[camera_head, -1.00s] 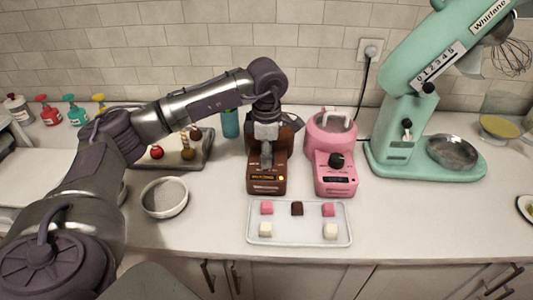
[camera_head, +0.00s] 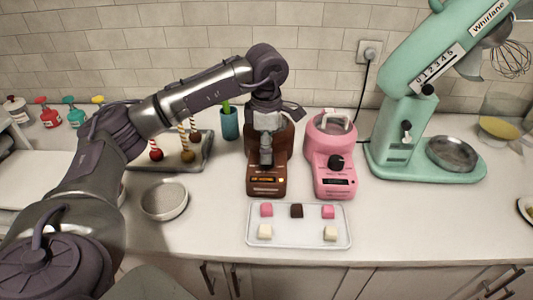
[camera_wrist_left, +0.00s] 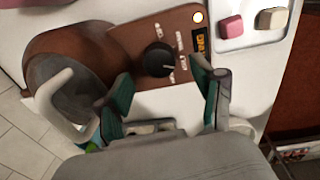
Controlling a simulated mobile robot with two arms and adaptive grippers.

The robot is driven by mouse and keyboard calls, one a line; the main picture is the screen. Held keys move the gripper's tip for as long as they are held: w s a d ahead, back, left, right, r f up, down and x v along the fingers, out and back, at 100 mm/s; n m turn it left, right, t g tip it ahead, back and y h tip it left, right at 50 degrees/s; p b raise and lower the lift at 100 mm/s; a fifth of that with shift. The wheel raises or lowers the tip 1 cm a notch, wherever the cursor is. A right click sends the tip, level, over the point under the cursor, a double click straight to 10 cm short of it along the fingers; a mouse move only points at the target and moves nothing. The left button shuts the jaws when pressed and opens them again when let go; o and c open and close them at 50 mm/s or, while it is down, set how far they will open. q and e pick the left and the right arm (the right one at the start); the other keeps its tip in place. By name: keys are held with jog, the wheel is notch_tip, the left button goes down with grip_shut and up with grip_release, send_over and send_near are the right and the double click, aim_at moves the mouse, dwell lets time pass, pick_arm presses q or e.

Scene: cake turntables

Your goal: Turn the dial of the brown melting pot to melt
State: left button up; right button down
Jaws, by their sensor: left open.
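The brown melting pot (camera_head: 283,150) stands on the counter, left of the pink one. Its front panel also shows in the left wrist view (camera_wrist_left: 188,92). There the black dial (camera_wrist_left: 158,60) has a pale pointer mark and small labels around it that I cannot read. An orange display (camera_wrist_left: 199,42) and a lit round lamp (camera_wrist_left: 198,17) sit beside it. My left gripper (camera_wrist_left: 163,82) is open, with one finger on each side of the dial. Contact with the dial cannot be told. In the head view my left gripper (camera_head: 266,158) hides the dial. My right gripper is not in view.
A pink melting pot (camera_head: 333,172) stands close on the right. A tray (camera_head: 300,240) with several chocolates lies in front. A bowl (camera_head: 164,199) and a tray of cake pops (camera_head: 195,160) are left, a green mixer (camera_head: 400,140) right.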

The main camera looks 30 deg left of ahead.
pick_arm(q)
jog(key=shift+s+d+r, duration=0.1)
jog(key=shift+r, duration=1.1)
jog(key=shift+s+r, duration=0.1)
jog(key=shift+r, duration=1.05)
